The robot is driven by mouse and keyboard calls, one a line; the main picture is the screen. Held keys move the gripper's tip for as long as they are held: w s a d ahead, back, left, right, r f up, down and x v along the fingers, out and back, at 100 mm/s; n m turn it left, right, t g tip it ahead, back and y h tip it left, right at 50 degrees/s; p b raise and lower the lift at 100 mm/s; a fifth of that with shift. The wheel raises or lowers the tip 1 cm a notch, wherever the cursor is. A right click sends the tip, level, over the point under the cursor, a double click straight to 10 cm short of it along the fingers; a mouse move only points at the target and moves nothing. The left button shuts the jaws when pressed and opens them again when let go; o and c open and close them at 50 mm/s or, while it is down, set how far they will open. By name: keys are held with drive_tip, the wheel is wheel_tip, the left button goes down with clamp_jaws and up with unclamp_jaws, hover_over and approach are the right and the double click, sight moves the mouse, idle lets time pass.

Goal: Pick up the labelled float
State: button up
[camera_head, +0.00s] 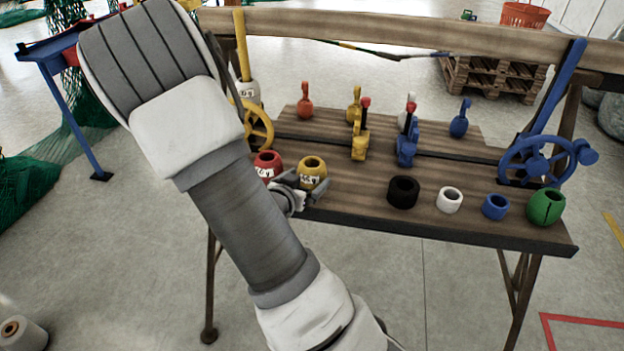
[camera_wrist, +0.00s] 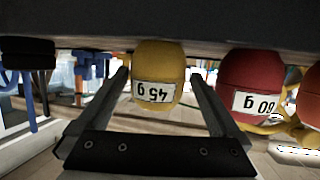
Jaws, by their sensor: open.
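A yellow float (camera_head: 312,168) with a white label stands near the front edge of the wooden bench (camera_head: 350,205). In the wrist view, which looks upside down, the yellow float (camera_wrist: 157,62) carries a label reading "45 g". My gripper (camera_head: 303,186) is open at the yellow float, with one finger on each side in the wrist view (camera_wrist: 160,85). I cannot tell whether the fingers touch it.
A black ring (camera_head: 403,191), white ring (camera_head: 449,200), blue ring (camera_head: 495,207) and green float (camera_head: 546,206) line the bench's front right. Levers and coloured bottle-shaped pieces stand behind. A blue handwheel (camera_head: 537,160) is at right, a yellow wheel (camera_head: 257,125) at left.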

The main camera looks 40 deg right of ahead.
drive_tip(key=x, duration=0.2)
drive_tip(key=b+x, duration=0.1)
drive_tip(key=r+x, duration=0.1)
drive_tip(key=x, duration=0.1)
drive_tip(key=shift+w+d+f, duration=0.1)
drive_tip(key=shift+d+f, duration=0.05)
drive_tip(key=shift+d, duration=0.35)
drive_tip(key=c, duration=1.2)
drive_tip(key=shift+c, duration=0.2)
